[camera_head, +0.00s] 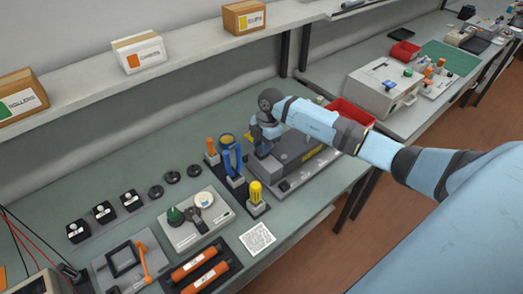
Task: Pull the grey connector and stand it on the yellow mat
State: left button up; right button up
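My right gripper (263,148) is at the back left end of a dark grey unit (325,160) on the bench. My arm comes in from the right and crosses above the unit. The fingers are small and partly hidden by my own wrist, so I cannot tell whether they are open or shut. I cannot pick out the grey connector; it may be hidden at the gripper. A small yellow patch (248,136) shows just left of my wrist and may be part of the yellow mat, mostly covered. My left gripper is not in view.
Left of the unit stand tools with blue handles (231,157), a yellow-handled tool (256,192) and an orange one (211,147). A red bin (350,113) is behind my forearm. Orange cartridges (194,268) and a white paper (257,238) lie in front. A shelf with boxes (139,53) runs above.

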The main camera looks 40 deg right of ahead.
grip_shut()
pick_arm(q)
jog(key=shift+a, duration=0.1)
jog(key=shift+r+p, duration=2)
jog(key=shift+p, duration=0.05)
pick_arm(e)
jog(key=shift+r, duration=2.5)
jog(key=shift+r+p, duration=0.95)
jog(key=shift+r, duration=0.2)
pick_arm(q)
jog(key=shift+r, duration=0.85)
pick_arm(e)
jog(key=shift+r, duration=0.85)
